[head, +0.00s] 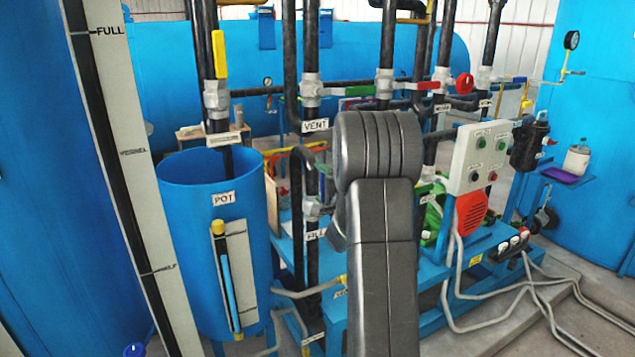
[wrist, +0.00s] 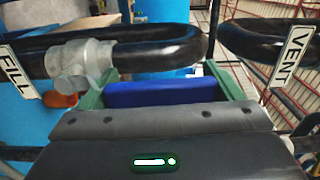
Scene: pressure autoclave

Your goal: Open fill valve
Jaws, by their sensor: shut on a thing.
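The fill valve is a grey metal body (wrist: 82,58) on a black pipe in the wrist view, beside the FILL label (wrist: 17,72). In the head view the valve body (head: 312,208) shows above its FILL label (head: 315,235), partly behind my arm. My gripper (wrist: 165,88) shows in the wrist view with green fingers either side of a blue handle (wrist: 150,94). It is shut on this handle, close to the valve body. The handle's joint with the valve is hidden, so its angle is hard to tell.
A VENT-labelled pipe (wrist: 275,40) runs close to the right finger. The blue pot (head: 190,270) stands left of my arm. Red, yellow and green valve handles sit on pipes above. A control box (head: 483,155) stands to the right, with hoses on the floor.

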